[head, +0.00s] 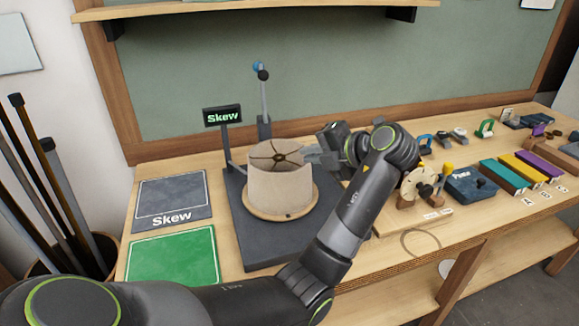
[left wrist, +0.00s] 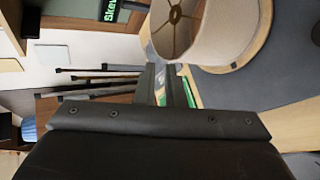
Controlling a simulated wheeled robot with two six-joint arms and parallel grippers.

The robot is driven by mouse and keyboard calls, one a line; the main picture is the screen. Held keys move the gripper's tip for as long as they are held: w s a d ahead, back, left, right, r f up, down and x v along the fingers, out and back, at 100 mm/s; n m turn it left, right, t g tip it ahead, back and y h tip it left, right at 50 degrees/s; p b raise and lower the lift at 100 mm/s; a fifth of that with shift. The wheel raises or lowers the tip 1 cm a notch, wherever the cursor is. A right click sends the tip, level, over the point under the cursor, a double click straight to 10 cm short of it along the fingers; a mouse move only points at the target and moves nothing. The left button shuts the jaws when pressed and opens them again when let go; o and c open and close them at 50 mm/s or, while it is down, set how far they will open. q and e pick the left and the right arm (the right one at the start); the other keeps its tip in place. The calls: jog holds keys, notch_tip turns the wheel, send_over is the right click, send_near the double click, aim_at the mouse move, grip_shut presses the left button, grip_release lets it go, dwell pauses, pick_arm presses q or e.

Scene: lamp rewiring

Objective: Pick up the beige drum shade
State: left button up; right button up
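The beige drum shade (head: 280,187) stands upright on a round wooden disc (head: 253,212) on the dark stand base. Its open top shows dark spokes meeting at a centre hub. My left gripper (head: 316,157) is at the right side of the shade's top rim. In the left wrist view, the shade (left wrist: 228,35) lies just beyond the two fingertips of my left gripper (left wrist: 160,68). A narrow gap shows between the fingers, close to the rim. I cannot tell whether they touch the shade. My right gripper is not in view.
A "Skew" sign (head: 222,115) and an upright post (head: 264,100) stand behind the shade. A grey mat (head: 173,195) and a green mat (head: 172,258) lie to the left. Purple, yellow and green blocks (head: 527,172) and small parts fill the bench's right side.

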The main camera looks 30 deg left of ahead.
pick_arm(q)
jog(key=d+h, duration=0.1)
jog(key=d, duration=0.3)
pick_arm(e)
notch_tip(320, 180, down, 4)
jog(key=b, duration=0.4)
pick_arm(q)
jog(key=p, duration=0.2)
send_over(294, 185)
notch_tip(294, 185, down, 5)
jog(key=shift+f, duration=0.1)
jog(key=p+x, duration=0.1)
jog(key=x, duration=0.2)
jog(key=p+x, duration=0.1)
jog(key=x, duration=0.1)
jog(key=shift+w+a+f, duration=0.2)
jog(key=shift+w+a, duration=0.05)
jog(key=shift+w, duration=0.05)
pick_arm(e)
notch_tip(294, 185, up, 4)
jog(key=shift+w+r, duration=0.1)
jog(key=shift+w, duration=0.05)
pick_arm(q)
grip_shut()
jog(key=shift+s+d, duration=0.1)
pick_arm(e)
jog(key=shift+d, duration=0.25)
